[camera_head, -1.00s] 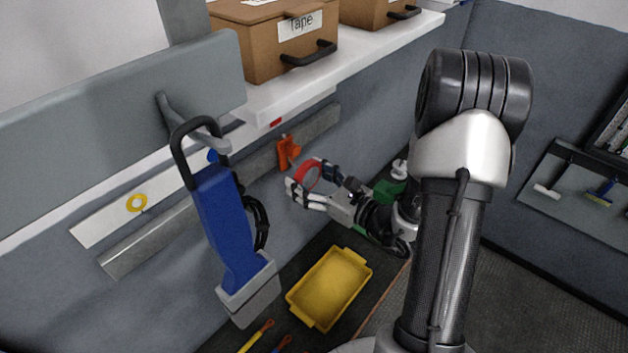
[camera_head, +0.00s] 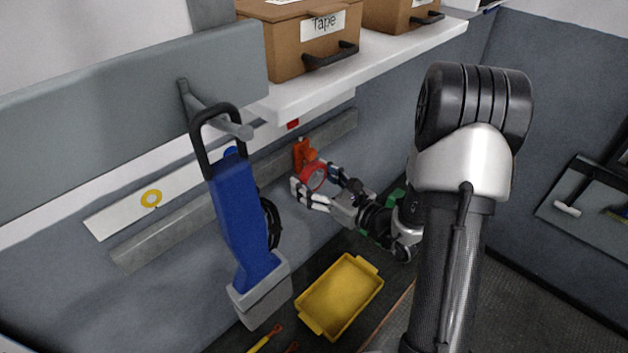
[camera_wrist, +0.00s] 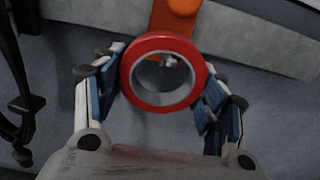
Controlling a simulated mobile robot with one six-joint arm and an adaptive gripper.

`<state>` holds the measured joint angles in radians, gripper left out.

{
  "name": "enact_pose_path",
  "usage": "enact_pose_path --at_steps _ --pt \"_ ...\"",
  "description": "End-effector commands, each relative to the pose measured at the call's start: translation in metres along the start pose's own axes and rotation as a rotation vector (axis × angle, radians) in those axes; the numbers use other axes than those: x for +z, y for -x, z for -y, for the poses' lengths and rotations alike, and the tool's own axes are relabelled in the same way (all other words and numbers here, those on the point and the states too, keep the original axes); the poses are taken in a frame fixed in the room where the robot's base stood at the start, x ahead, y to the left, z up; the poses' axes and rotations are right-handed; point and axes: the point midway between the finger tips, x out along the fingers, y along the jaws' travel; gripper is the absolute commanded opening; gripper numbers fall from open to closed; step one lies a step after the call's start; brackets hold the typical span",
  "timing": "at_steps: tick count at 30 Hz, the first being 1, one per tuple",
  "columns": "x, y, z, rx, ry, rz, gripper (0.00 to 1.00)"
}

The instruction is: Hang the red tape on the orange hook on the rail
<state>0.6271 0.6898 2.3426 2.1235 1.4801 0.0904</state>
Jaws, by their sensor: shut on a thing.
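The red tape (camera_head: 314,177) is a ring held between the fingers of my gripper (camera_head: 318,188), with its open centre facing the wrist camera. In the wrist view the tape (camera_wrist: 164,72) sits between the blue finger pads of my gripper (camera_wrist: 162,88), gripped from both sides. The orange hook (camera_head: 302,152) is fixed on the grey metal rail (camera_head: 340,126). In the wrist view the orange hook (camera_wrist: 176,14) is just beyond the tape's upper edge, and a small pale tip shows through the ring. I cannot tell whether the tape touches the hook.
A blue tool with a black handle (camera_head: 245,215) hangs from a grey peg left of my gripper. A white shelf (camera_head: 370,68) with cardboard boxes (camera_head: 285,45) overhangs the rail. A yellow tray (camera_head: 340,296) lies below.

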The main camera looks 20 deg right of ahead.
Motion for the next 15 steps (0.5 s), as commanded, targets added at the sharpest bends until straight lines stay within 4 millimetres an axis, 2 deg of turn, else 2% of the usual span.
enact_pose_path --at_steps 11,12,15 --pt "-0.0025 0.0004 -0.0008 0.001 -0.003 -0.006 0.41" --pt "-0.0026 0.0004 -0.0008 0.001 -0.003 -0.007 0.66" --pt "-0.0024 0.0004 -0.0007 0.001 -0.003 -0.006 0.73"
